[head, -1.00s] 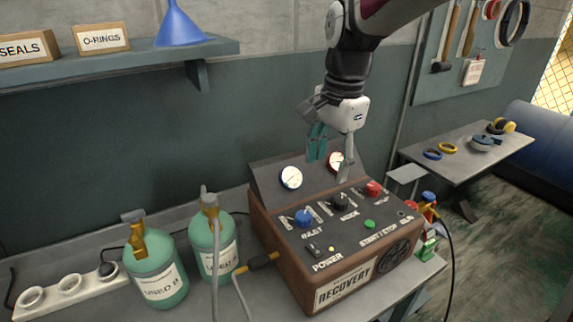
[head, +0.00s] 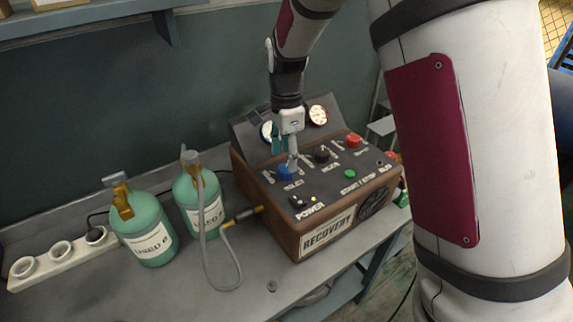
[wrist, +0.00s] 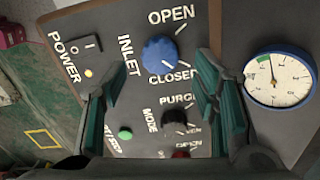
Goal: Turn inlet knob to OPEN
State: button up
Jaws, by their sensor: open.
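The blue inlet knob (head: 286,173) sits on the sloped top of the recovery machine (head: 327,226), at its left. In the wrist view the inlet knob (wrist: 159,53) lies between the words OPEN and CLOSED, beside INLET. I cannot make out clearly which mark it points to. My gripper (head: 286,158) hangs just above and behind the knob in the head view. In the wrist view my gripper (wrist: 161,68) is open, its two teal-padded fingers spread on either side of the knob. No contact with the knob can be seen.
The black mode knob (wrist: 175,118) and green start button (wrist: 125,133) are close by. A blue-rimmed gauge (wrist: 279,80) stands beside the right finger. Two green cylinders (head: 145,236) (head: 207,213), one with a grey hose (head: 236,270), stand left of the machine.

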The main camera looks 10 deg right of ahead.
aim_at(287, 168)
jog(key=shift+f, duration=2.1)
jog(key=c, duration=1.2)
